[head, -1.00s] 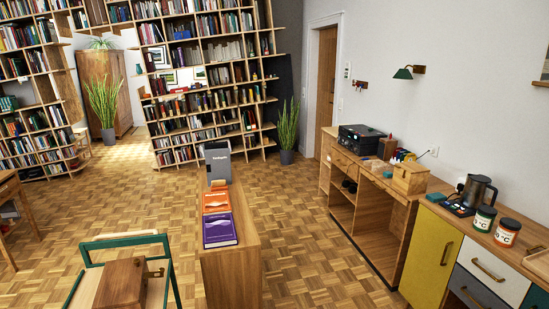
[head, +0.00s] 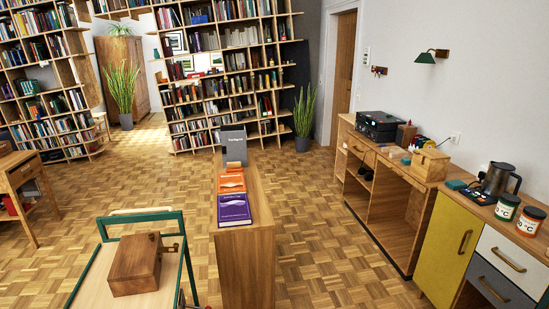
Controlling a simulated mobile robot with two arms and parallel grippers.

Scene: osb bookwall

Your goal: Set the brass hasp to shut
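A brown wooden box (head: 134,268) sits on the pale top of a green-framed cart (head: 78,292) at the lower left of the head view. A small brass-coloured fitting (head: 171,248), which looks like the hasp, sticks out from the box's right side. It is too small to tell whether it is open or shut. Neither of my grippers can be made out in the head view. A small dark shape at the bottom edge beside the cart is too cut off to identify.
A narrow wooden unit (head: 247,254) with an orange book (head: 231,182) and a purple book (head: 234,208) stands right of the cart. A counter with a kettle (head: 498,179) and jars runs along the right wall. Parquet floor is clear between them.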

